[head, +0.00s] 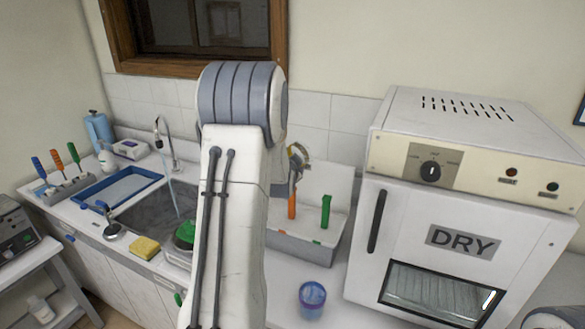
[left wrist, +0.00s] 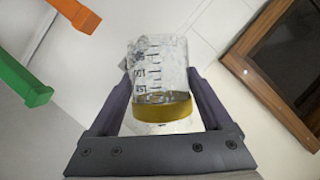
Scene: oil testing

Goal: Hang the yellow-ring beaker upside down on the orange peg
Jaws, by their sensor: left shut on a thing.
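My left gripper (left wrist: 160,105) is shut on the clear yellow-ring beaker (left wrist: 160,68), with a finger on each side of it. The beaker has dark graduation marks and a yellow band (left wrist: 163,108) near the gripper's base. In the head view my left arm hides most of the gripper, and a piece of the beaker (head: 299,151) shows just past the arm. The orange peg (head: 292,206) stands out from a white rack, below the held beaker in the picture. It also shows at the upper left of the left wrist view (left wrist: 75,13), apart from the beaker. My right gripper is not in view.
A green peg (head: 326,211) is right of the orange one on the white rack (head: 300,247). A blue beaker (head: 313,296) stands on the counter in front. The drying oven (head: 450,200) closes off the right. The sink (head: 150,212), with running water, and a yellow sponge (head: 145,248) are left.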

